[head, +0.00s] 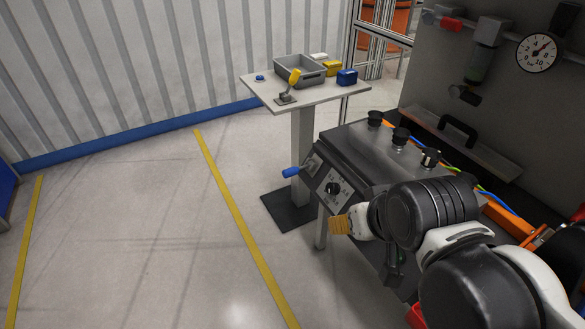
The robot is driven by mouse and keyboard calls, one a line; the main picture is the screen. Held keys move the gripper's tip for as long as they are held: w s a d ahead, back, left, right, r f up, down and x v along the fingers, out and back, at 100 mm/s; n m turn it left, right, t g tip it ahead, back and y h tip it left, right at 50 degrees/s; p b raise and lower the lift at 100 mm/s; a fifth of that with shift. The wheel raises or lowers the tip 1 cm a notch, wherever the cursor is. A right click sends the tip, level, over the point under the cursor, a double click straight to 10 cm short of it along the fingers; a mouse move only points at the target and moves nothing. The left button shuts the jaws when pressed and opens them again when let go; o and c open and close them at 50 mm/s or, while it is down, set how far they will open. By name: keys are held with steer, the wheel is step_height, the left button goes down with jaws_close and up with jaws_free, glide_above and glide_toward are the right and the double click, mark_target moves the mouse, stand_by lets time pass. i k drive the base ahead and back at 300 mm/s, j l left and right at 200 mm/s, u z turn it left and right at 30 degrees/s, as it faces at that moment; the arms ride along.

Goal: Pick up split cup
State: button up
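I cannot tell for sure which thing is the split cup. Three small black cup-like pieces stand in a row on top of the grey drive unit (352,150): a far one (375,117), a middle one (400,135) and a near one (431,154) with a pale mark on its side. My arm reaches in from the lower right, in front of the unit. The dark end that seems to be my gripper (393,268) hangs low below the wrist, apart from these pieces. Its fingers are too small and dark to read. A ridged tan piece (340,224) shows at the wrist's left side.
A small pedestal table (345,91) behind the unit bears a grey bin (300,68), yellow and blue blocks (347,77) and a lever. A grey panel with a gauge (537,52) rises behind the unit at right. Coloured cables run along the unit's back. The floor at left is clear.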

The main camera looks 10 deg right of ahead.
mark_target(430, 156)
steer(key=i+j+z, duration=0.15)
steer(key=i+z, duration=0.25)
steer(key=i+j+z, duration=0.4)
steer(key=i+l, duration=0.1)
